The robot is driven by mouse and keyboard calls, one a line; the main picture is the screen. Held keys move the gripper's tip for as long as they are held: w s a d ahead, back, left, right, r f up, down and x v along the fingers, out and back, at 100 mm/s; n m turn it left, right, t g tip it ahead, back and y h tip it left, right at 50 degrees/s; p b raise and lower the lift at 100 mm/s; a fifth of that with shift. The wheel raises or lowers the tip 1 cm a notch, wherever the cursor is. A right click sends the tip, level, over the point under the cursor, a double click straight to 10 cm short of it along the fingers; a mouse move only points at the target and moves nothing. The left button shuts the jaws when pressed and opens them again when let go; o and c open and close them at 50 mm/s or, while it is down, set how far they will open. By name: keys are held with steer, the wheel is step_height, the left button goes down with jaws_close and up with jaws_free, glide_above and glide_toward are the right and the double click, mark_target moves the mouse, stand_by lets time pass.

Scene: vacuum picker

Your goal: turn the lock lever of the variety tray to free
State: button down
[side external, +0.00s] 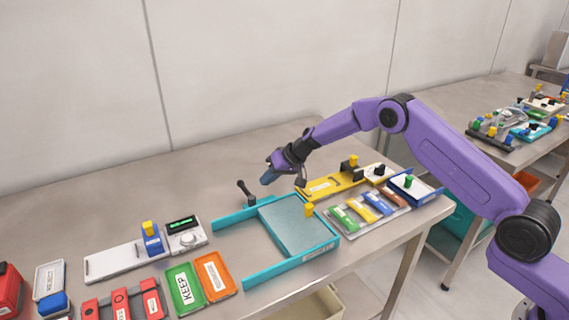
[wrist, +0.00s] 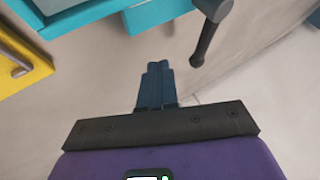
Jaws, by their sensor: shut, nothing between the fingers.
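A dark lever with a rounded knob (side external: 241,184) stands on the teal frame (side external: 232,217) of a wide grey-bedded tray (side external: 290,224) in the middle of the table. In the wrist view the lever (wrist: 206,42) reaches down from the teal part (wrist: 178,10), to the right of my fingertips. My gripper (side external: 267,178) is shut and empty, in the air behind the tray and to the right of the lever. Its blue fingers (wrist: 157,66) lie together, apart from the lever. The tray's label is too small to read, so I cannot tell whether it is the variety tray.
A yellow fixture (side external: 322,187) lies right of my gripper, and a tray of coloured packs (side external: 349,225) lies in front of it. A grey unit with a display (side external: 182,232) and a green KEEP bin (side external: 186,287) are at the left. The table behind the teal frame is clear.

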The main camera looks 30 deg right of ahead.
steer(key=v, duration=0.9)
steer(key=s+a+r+n+g, duration=0.2)
steer(key=s+r, duration=0.1)
steer(key=s, duration=0.5)
steer(key=s+a+r+n+g, duration=0.1)
steer(key=s+a+r+n, duration=0.15)
steer(key=s, duration=0.65)
steer(key=s+a+r+n+g, duration=0.2)
steer(key=s+a, duration=0.1)
steer(key=s, duration=0.5)
steer(key=s+d+n+h, duration=0.2)
steer(key=s+d, duration=0.6)
steer(key=s, duration=0.5)
steer(key=s+d+n+h, duration=0.3)
steer(key=s+d, duration=0.4)
steer(key=s, duration=0.6)
steer(key=shift+d+r+n, duration=0.35)
steer(key=shift+r, duration=0.05)
steer(key=c, duration=1.8)
jaws_free()
steer(key=shift+s, duration=0.1)
